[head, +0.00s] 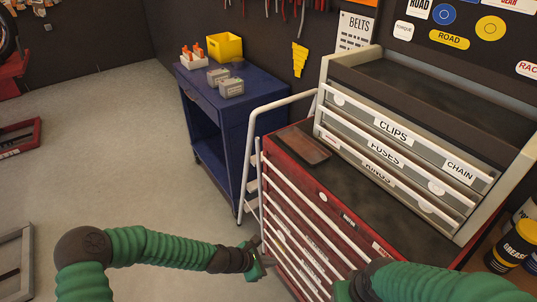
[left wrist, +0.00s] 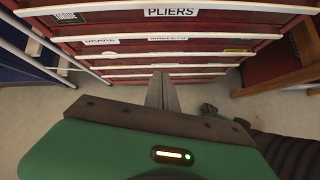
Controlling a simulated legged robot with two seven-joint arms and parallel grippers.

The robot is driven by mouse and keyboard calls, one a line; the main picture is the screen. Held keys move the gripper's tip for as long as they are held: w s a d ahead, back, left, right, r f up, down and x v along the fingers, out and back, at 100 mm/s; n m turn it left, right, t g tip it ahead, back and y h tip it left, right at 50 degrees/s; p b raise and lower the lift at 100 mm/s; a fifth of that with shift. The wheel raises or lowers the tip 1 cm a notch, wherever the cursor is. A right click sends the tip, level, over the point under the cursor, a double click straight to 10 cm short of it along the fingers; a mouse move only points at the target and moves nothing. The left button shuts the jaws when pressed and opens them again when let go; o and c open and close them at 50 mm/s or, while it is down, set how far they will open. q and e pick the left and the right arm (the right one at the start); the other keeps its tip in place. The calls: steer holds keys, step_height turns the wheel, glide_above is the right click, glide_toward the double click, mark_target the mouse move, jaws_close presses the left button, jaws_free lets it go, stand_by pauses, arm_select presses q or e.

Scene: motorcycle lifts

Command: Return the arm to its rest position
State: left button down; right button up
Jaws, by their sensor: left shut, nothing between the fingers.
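My left arm (head: 150,246) is green and ribbed and reaches in from the left. Its gripper (head: 262,268) is beside the lower front of the red tool cabinet (head: 330,215). In the left wrist view the left fingers (left wrist: 162,92) are together and empty, pointing toward the cabinet's drawer fronts (left wrist: 130,42). My right arm (head: 430,284) comes in at the bottom right. Only a small green part of its gripper (head: 343,291) shows at the bottom edge, and its fingers are hidden.
A grey drawer unit (head: 400,150) labelled clips, fuses and rings stands on the cabinet. A brown tray (head: 303,145) lies on the cabinet top. A blue cart (head: 228,110) with a yellow bin (head: 224,46) stands behind a white rail (head: 248,150). The floor at left centre is clear.

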arm_select(q)
steer(key=s+a+r+m+g+y+p, duration=0.1)
steer(key=s+a+r+m+y+p, duration=0.2)
steer(key=s+a+r+m, duration=1.5)
steer(key=a+m+y, duration=0.3)
steer(key=y, duration=0.1)
steer(key=shift+a+r+m+g, duration=0.2)
steer(key=shift+m+g, duration=0.1)
steer(key=shift+m, duration=0.1)
steer(key=shift+d+r, duration=0.1)
steer(key=shift+d, duration=0.2)
steer(key=shift+a, duration=0.2)
